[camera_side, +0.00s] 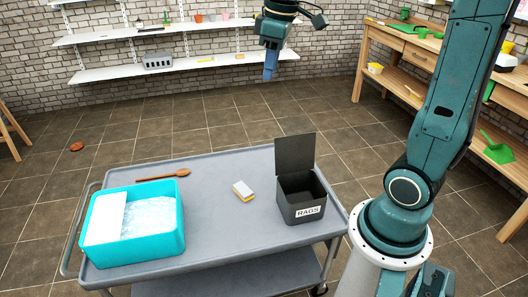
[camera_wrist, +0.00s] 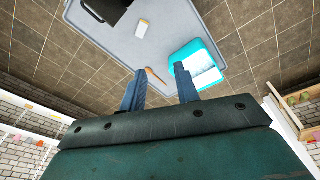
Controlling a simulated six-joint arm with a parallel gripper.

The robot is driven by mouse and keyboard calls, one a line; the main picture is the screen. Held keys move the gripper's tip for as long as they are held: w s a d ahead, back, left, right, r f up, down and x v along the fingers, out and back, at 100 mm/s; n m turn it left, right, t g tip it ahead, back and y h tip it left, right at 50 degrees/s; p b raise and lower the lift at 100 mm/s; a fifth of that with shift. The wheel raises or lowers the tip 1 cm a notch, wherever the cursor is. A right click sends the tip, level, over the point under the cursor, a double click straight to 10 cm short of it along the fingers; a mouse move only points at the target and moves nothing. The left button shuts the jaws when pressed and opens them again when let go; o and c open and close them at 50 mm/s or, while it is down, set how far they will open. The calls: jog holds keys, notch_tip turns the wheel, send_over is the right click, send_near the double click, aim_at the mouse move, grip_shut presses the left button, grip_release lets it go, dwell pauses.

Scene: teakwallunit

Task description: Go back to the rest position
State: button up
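My gripper (camera_side: 270,67) hangs high above the floor beyond the far edge of the grey cart, well apart from everything on it. In the wrist view my gripper (camera_wrist: 160,88) has its two blue fingers spread apart with nothing between them. In the side view the fingers overlap and look like one.
The grey cart (camera_side: 222,215) holds a turquoise tub (camera_side: 178,240) with whitish contents, a wooden spoon (camera_side: 164,175), a white-and-yellow sponge (camera_side: 243,191) and a dark RAGS bin (camera_side: 300,212) with its lid up. Wall shelves (camera_side: 120,72) stand behind; a wooden bench (camera_side: 405,42) is right.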

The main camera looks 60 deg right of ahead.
jog(key=s+a+f+m+t, duration=0.1)
jog(key=s+a, duration=0.3)
jog(key=s, duration=0.4)
jog(key=s+a+f+m+t, duration=0.2)
jog(key=s+a, duration=0.2)
jog(key=s, duration=0.4)
jog(key=shift+a+f+t, duration=0.15)
jog(key=shift+a+t, duration=0.15)
